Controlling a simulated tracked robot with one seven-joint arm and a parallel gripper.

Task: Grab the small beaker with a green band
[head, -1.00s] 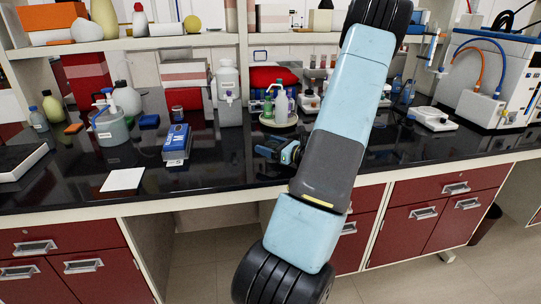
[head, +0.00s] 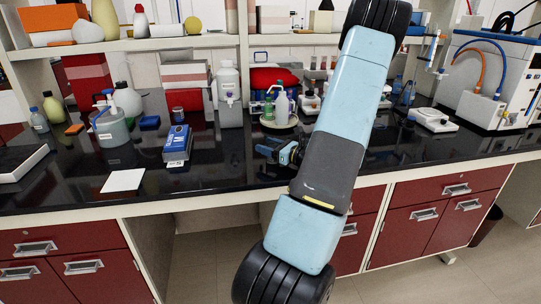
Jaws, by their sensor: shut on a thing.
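My gripper (head: 265,151) is low over the front part of the black bench, left of my arm. It is small in the head view and partly hidden behind my arm link. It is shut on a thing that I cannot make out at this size. No small beaker with a green band shows clearly anywhere in the head view.
Behind are a round tray with bottles (head: 280,122) and a white jug (head: 229,95). A white balance (head: 432,120) stands right.

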